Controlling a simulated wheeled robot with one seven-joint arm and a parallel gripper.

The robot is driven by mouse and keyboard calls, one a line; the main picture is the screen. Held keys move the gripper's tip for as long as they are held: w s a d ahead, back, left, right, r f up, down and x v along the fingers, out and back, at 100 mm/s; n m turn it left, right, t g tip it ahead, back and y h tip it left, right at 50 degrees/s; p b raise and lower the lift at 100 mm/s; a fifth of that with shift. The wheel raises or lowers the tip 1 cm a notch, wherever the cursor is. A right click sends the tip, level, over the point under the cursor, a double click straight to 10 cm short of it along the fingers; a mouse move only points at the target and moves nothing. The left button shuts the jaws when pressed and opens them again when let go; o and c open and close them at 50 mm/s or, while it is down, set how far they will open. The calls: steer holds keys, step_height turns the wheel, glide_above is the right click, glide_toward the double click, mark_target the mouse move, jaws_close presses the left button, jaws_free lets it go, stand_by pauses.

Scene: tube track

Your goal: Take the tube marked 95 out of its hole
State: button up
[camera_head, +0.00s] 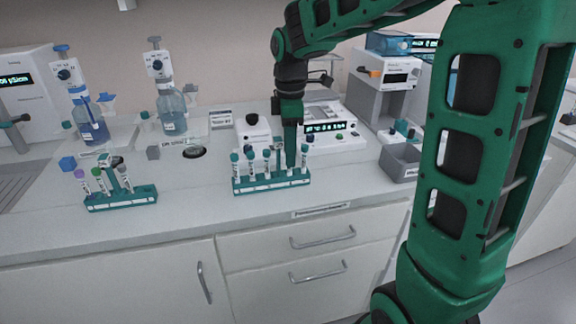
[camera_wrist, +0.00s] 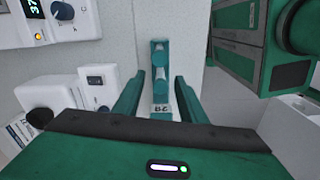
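My gripper (camera_head: 290,158) points down at the right part of this rack. In the wrist view my gripper (camera_wrist: 159,98) has its two teal fingers apart, one on each side of the row of tubes. Between and beyond them show teal caps (camera_wrist: 160,59) and a white label (camera_wrist: 160,111) with small dark marks. I cannot surely read 95 on any tube. The lower part of the gripper hides some tubes in the head view.
A second teal rack (camera_head: 121,200) with several tubes stands at the left. Behind the middle rack is a white device with a lit display (camera_head: 325,127). A grey bin (camera_head: 400,161) stands to the right. Two bottles (camera_head: 172,112) stand behind. The counter front strip is clear.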

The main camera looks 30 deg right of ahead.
steer(key=c, duration=0.9)
step_height(320, 180, up, 18)
steer(key=shift+r, duration=0.1)
stand_by(0.4)
